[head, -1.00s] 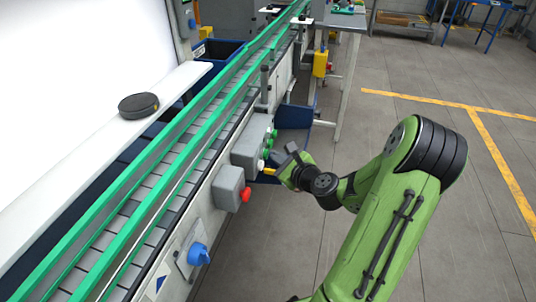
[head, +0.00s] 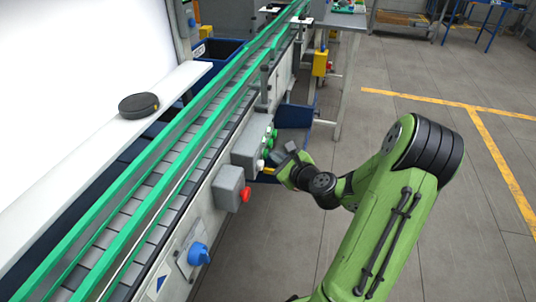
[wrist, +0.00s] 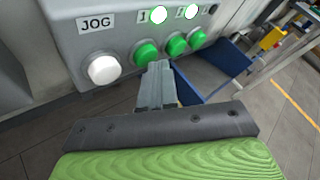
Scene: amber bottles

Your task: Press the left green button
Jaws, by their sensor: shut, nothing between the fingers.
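My gripper is shut and empty. In the head view my gripper (head: 274,160) is beside the control box (head: 250,147), at its right.
A grey box with a red button (head: 246,194) and a blue knob (head: 198,254) sit nearer along the conveyor side. A blue bin (wrist: 205,75) lies below and right of the buttons. The green-railed conveyor (head: 130,190) runs at left. Floor at right is free.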

